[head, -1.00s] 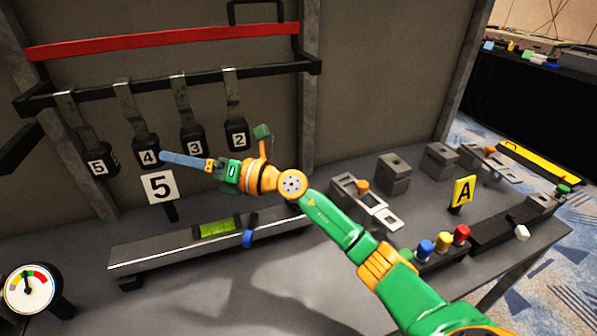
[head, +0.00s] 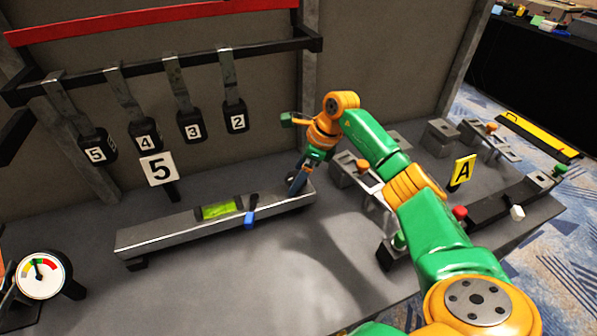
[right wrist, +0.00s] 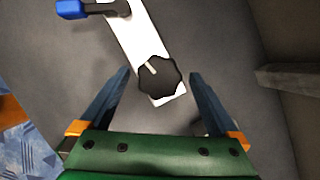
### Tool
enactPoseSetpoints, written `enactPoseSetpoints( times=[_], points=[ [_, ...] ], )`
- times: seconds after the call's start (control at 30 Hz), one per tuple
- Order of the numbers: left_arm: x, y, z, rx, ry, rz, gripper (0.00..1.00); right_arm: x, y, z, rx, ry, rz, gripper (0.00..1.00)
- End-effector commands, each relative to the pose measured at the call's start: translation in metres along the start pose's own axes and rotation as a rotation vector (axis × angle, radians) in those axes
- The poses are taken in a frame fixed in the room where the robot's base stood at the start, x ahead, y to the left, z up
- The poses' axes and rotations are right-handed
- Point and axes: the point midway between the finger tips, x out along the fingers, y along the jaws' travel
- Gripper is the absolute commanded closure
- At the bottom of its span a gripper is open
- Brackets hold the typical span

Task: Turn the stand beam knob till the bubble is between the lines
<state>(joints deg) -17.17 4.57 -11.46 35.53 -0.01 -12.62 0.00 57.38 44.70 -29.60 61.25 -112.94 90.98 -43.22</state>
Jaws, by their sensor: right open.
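The stand beam (head: 180,230) is a long grey bar on the table, with a green-yellow bubble level (head: 218,211) set in its middle. The bubble and lines are too small to read. A blue-tipped lever (head: 249,218) sits beside the level. In the right wrist view, the black lobed knob (right wrist: 160,77) with a white mark sits at the beam's end. My right gripper (head: 296,188) points down at the beam's right end, where it hides the knob in the head view. Its open blue fingers (right wrist: 158,88) stand on either side of the knob, apart from it. My left gripper is out of view.
Numbered hanging weights (head: 145,136) hang from a rack at the back. A dial gauge (head: 42,275) stands at front left. Metal blocks and a yellow A sign (head: 462,172) are at right. The front table is clear.

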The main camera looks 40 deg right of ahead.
Motion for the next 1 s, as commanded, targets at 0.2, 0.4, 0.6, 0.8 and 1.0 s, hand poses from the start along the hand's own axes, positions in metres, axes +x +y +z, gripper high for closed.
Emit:
enactPoseSetpoints(
  times=[0.2,0.4,0.6,0.8,1.0],
  points=[
    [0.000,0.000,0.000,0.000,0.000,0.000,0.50,0.000,0.000,0.000,0.000,-0.001,0.000,0.36],
    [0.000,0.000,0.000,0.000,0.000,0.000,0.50,0.000,0.000,0.001,0.000,-0.002,0.001,0.89],
    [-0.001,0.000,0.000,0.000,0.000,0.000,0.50,-0.001,0.001,0.001,0.013,-0.001,-0.005,0.89],
    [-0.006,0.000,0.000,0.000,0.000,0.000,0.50,-0.002,0.001,0.001,0.089,-0.001,-0.036,0.89],
    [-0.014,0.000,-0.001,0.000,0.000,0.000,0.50,-0.002,0.002,0.001,0.235,0.000,-0.097,0.89]
  ],
)
